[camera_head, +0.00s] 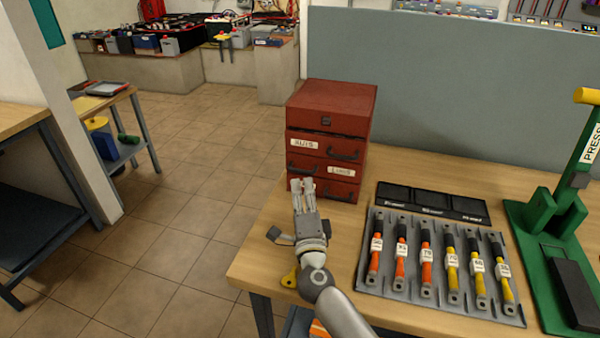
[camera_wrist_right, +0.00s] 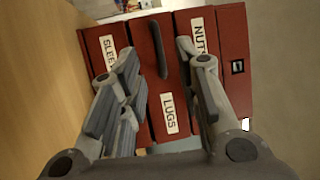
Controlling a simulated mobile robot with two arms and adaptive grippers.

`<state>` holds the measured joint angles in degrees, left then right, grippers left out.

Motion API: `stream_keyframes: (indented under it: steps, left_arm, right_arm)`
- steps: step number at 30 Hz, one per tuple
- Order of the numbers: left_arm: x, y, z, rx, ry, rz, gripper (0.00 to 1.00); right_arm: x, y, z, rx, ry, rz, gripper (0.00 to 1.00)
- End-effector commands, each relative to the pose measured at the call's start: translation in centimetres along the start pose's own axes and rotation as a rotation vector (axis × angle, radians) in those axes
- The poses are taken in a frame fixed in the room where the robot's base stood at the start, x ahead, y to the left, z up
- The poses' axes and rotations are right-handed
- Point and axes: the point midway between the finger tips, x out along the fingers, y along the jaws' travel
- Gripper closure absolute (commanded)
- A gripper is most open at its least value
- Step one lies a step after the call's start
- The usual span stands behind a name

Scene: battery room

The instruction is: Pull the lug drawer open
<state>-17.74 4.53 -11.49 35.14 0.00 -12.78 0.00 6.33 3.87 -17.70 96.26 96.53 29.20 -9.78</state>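The red drawer cabinet (camera_head: 335,98) stands at the left back of the workbench. Its lugs drawer (camera_head: 320,164) is below the nuts drawer and looks closed. In the right wrist view the lugs drawer (camera_wrist_right: 163,80) appears sideways, with a white LUGS label and a dark bar handle (camera_wrist_right: 157,50). My right gripper (camera_head: 302,184) is in front of the cabinet's lower left part. In the wrist view its fingers (camera_wrist_right: 158,62) are spread, with the handle in the gap between them and no visible contact. The gripper hides part of the lowest drawer in the head view. My left gripper is out of view.
A grey tray (camera_head: 366,283) of orange and yellow handled tools lies right of my right arm. A black three-part bin (camera_head: 430,203) is behind it. A green press (camera_head: 545,225) stands at the right. A grey panel (camera_head: 440,85) rises behind the bench.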

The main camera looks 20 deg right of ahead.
Motion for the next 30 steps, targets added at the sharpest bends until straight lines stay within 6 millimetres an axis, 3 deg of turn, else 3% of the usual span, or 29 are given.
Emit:
stream_keyframes:
  steps: [4, 9, 15, 22, 30]
  left_arm:
    - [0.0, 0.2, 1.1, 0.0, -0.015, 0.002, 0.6]
    - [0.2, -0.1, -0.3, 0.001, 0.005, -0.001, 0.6]
    - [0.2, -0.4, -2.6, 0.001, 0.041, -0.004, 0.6]
    - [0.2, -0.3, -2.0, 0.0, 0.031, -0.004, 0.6]
    - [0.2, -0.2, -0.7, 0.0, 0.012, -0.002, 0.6]
  right_arm:
    - [2.9, -0.1, 0.0, -0.002, 0.0, -0.002, 0.69]
    - [5.1, 0.0, 0.0, -0.001, 0.0, -0.002, 0.69]
    - [6.2, 0.0, 0.0, -0.001, 0.0, -0.001, 0.69]
    - [6.2, 0.0, 0.0, -0.001, 0.0, -0.001, 0.69]
    - [6.2, 0.0, 0.0, -0.001, 0.0, -0.001, 1.0]
